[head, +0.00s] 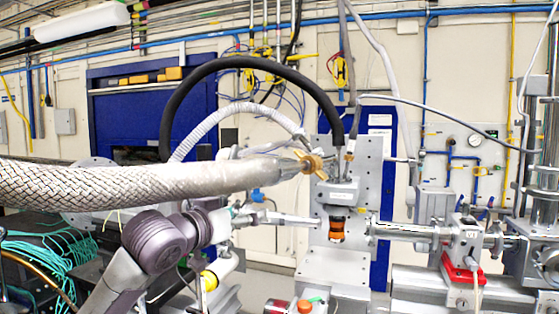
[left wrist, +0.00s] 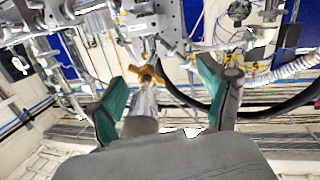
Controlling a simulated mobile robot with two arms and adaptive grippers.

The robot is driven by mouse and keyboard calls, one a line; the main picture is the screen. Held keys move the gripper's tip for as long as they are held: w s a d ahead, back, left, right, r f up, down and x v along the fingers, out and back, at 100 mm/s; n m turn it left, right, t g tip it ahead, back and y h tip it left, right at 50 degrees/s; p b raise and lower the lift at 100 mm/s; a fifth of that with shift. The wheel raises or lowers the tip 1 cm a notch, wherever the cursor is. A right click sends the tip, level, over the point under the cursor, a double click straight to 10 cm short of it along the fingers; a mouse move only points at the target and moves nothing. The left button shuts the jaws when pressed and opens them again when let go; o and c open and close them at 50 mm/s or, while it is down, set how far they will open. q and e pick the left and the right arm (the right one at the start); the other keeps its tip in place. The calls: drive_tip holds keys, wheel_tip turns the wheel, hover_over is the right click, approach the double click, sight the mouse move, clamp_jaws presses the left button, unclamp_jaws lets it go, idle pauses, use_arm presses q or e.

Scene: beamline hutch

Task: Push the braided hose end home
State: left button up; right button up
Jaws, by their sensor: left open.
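The braided hose (head: 110,185) comes in from the left of the head view and ends in a smooth metal sleeve (head: 245,175) with a brass winged fitting (head: 312,163). The fitting points at the grey instrument block on the upright plate; I cannot tell whether it touches or is seated. In the left wrist view, my left gripper (left wrist: 160,78) is open, with green-padded fingers either side of the sleeve (left wrist: 145,102) and the brass fitting (left wrist: 150,74). The fingers look apart from the hose. In the head view the hose hides most of this gripper. My right gripper is not in view.
The grey upright plate (head: 368,160) carries the instrument block (head: 337,195). A black hose (head: 250,62) and a ribbed grey hose (head: 205,128) arch close above the braided hose. A beam pipe (head: 405,231) and red clamp (head: 463,272) stand at right. Teal cables (head: 50,255) lie at left.

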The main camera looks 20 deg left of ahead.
use_arm(q)
drive_tip(key=m, duration=0.1)
approach(268, 172)
drive_tip(key=shift+t+h, duration=0.4)
drive_tip(key=p+x, duration=0.2)
drive_tip(key=x, duration=0.2)
drive_tip(key=p+x, duration=0.1)
drive_tip(key=x, duration=0.3)
drive_tip(key=p+x, duration=0.2)
drive_tip(key=x, duration=0.2)
drive_tip(key=shift+w+f+p, duration=0.35)
drive_tip(key=shift+w+f, duration=0.05)
drive_tip(key=shift+w+d+f, duration=0.15)
drive_tip(key=shift+w, duration=0.45)
drive_tip(key=c, duration=0.9)
drive_tip(key=shift+c, duration=0.2)
